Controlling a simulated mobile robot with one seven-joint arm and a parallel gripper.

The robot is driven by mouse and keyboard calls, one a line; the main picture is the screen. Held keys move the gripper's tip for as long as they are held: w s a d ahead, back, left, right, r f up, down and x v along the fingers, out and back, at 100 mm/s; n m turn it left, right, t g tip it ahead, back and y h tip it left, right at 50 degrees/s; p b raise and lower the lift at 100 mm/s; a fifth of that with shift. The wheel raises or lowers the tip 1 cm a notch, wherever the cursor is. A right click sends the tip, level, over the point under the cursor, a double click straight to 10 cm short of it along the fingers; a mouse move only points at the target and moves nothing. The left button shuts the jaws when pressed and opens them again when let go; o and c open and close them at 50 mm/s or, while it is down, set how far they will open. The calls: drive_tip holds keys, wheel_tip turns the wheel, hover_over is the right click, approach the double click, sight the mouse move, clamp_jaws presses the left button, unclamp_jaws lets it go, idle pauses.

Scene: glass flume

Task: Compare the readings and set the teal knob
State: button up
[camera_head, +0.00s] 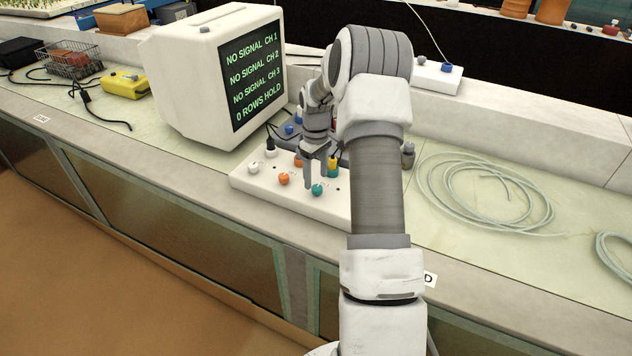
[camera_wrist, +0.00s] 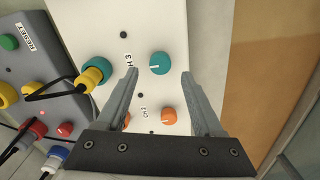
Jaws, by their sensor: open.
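The teal knob (camera_head: 317,190) sits near the right part of a white panel (camera_head: 262,187), with a pale pointer line on it. In the wrist view the knob (camera_wrist: 160,63) shows between the tips of my gripper (camera_wrist: 159,73), beside a label that seems to read CH 3. My gripper (camera_head: 316,175) is open, pointing down over the panel; I cannot tell whether a finger touches the knob. The monitor (camera_head: 254,68) reads NO SIGNAL for CH 1, CH 2 and CH 3, then 0 ROWS HOLD.
An orange knob (camera_wrist: 168,117) and a white knob (camera_head: 253,168) share the panel. A yellow plug (camera_wrist: 91,77) is at a teal socket (camera_wrist: 103,66). A grey box (camera_wrist: 37,68) with a RESET label stands alongside. Coiled tubing (camera_head: 480,195) lies right.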

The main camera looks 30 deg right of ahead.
sight(316, 186)
wheel_tip(316, 186, up, 14)
drive_tip(key=p, duration=0.1)
idle(0.6)
drive_tip(key=s+a+r+m+t+h, duration=0.1)
drive_tip(key=s+a+r, duration=0.4)
drive_tip(key=a+r, duration=0.2)
drive_tip(key=s+a+r+t, duration=0.1)
drive_tip(key=s+a+r, duration=0.3)
drive_tip(key=a+r, duration=0.25)
drive_tip(key=s+a+m+t, duration=0.1)
drive_tip(key=s+a, duration=0.5)
drive_tip(key=s, duration=0.3)
drive_tip(key=s+a+m+t+y+p, duration=0.1)
drive_tip(key=s+a, duration=0.4)
drive_tip(key=s, duration=0.5)
drive_tip(key=shift+a+t, duration=0.35)
drive_tip(key=shift+t, duration=0.45)
drive_tip(key=shift+s, duration=0.25)
